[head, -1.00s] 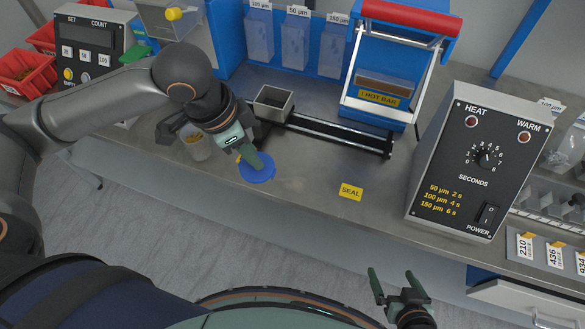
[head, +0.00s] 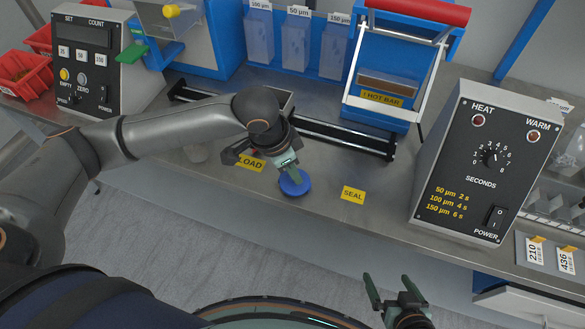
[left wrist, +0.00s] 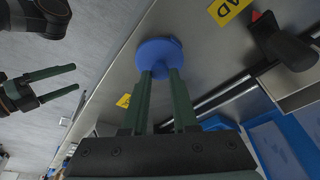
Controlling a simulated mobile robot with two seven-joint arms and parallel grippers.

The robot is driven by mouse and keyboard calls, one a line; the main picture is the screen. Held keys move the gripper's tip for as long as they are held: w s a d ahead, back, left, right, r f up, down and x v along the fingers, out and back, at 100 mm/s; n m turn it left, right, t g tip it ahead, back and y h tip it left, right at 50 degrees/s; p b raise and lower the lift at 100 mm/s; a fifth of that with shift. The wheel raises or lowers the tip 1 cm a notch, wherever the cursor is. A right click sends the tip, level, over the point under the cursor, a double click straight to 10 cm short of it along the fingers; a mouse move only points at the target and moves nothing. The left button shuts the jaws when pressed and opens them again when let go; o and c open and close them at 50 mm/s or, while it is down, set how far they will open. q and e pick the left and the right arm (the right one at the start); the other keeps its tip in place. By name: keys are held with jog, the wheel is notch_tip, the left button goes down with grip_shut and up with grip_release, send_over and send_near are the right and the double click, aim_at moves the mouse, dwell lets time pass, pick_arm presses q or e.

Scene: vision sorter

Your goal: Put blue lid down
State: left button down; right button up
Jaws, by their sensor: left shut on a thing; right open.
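The blue lid (head: 295,184) is a round disc over the steel worktop, between the yellow LOAD label (head: 249,162) and the yellow SEAL label (head: 353,194). My left gripper (head: 291,176) is shut on it from above. The lid also shows in the left wrist view (left wrist: 158,56), at the ends of the two green fingers (left wrist: 160,74). Whether the lid touches the worktop I cannot tell. My right gripper (head: 388,290) is open and empty, in front of the worktop's front edge.
A black rail (head: 340,138) runs behind the lid, with a blue hot bar sealer (head: 385,108) at its back. A heat control box (head: 487,165) stands to the right. A count box (head: 97,65) stands at the left. Bare worktop (head: 385,180) lies around the SEAL label.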

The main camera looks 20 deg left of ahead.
jog(key=shift+w+r, duration=0.15)
jog(key=shift+r, duration=0.1)
pick_arm(q)
jog(key=c, duration=0.7)
grip_release()
pick_arm(e)
jog(key=shift+d+f, duration=0.1)
jog(key=shift+f, duration=0.05)
jog(key=shift+f, duration=0.1)
pick_arm(q)
jog(key=p+v, duration=0.2)
jog(key=v, duration=1)
jog(key=shift+d+r+p, duration=0.1)
jog(key=shift+p, duration=0.25)
pick_arm(e)
jog(key=shift+s+d+r, duration=0.5)
jog(key=shift+d+r, duration=0.15)
jog(key=shift+d, duration=0.1)
jog(key=shift+r, duration=0.1)
